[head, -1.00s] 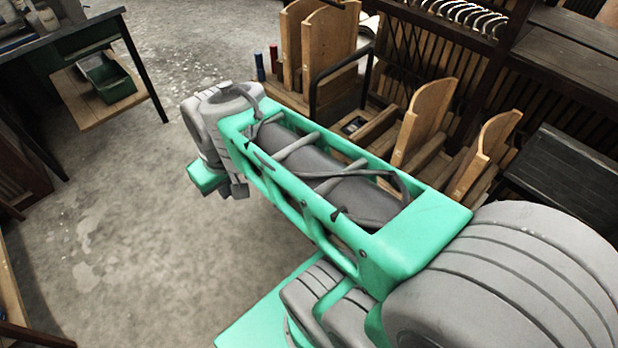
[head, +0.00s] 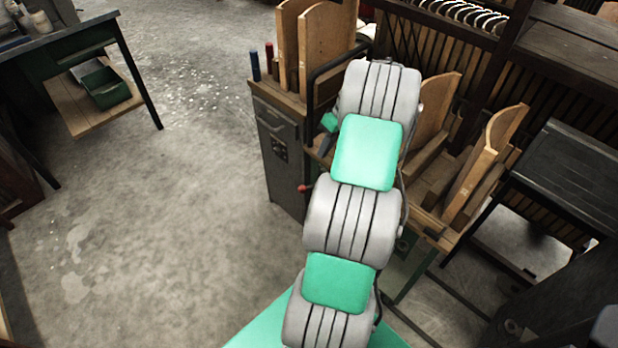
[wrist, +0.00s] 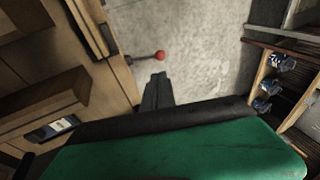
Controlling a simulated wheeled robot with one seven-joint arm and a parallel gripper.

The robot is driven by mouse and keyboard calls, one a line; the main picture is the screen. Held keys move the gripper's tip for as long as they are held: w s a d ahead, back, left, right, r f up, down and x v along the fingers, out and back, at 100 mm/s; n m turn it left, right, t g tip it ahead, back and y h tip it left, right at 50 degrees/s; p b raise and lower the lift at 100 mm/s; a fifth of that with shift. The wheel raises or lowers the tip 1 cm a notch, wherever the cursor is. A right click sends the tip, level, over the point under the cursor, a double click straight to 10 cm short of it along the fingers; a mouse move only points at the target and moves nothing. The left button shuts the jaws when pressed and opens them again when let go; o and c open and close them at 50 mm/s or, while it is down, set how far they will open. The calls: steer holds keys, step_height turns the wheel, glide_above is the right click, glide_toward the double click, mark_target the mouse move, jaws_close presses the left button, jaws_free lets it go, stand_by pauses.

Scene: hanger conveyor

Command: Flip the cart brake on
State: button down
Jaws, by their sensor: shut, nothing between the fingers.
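The brake lever is a dark rod with a red ball knob (head: 305,188). It sticks out near the lower side of the cart (head: 433,232), just left of my arm in the head view. In the wrist view the red knob (wrist: 160,56) is just beyond my fingertips, with its rod running left to the cart's wooden edge (wrist: 104,92). My gripper (wrist: 158,77) is shut and empty, its dark fingers pointing at the knob with a small gap in the picture. I cannot tell the depth between them. My arm hides much of the cart in the head view.
Upright wooden panels (head: 322,50) stand on the cart, with a grey cabinet (head: 275,143) below. A rack with hangers (head: 470,12) is behind. A dark table (head: 570,165) stands at right, a workbench (head: 75,32) at far left. The floor (head: 170,200) left of the cart is clear.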

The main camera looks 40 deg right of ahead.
mark_target(304, 186)
steer(key=x, duration=1.4)
steer(key=shift+a+f, duration=0.1)
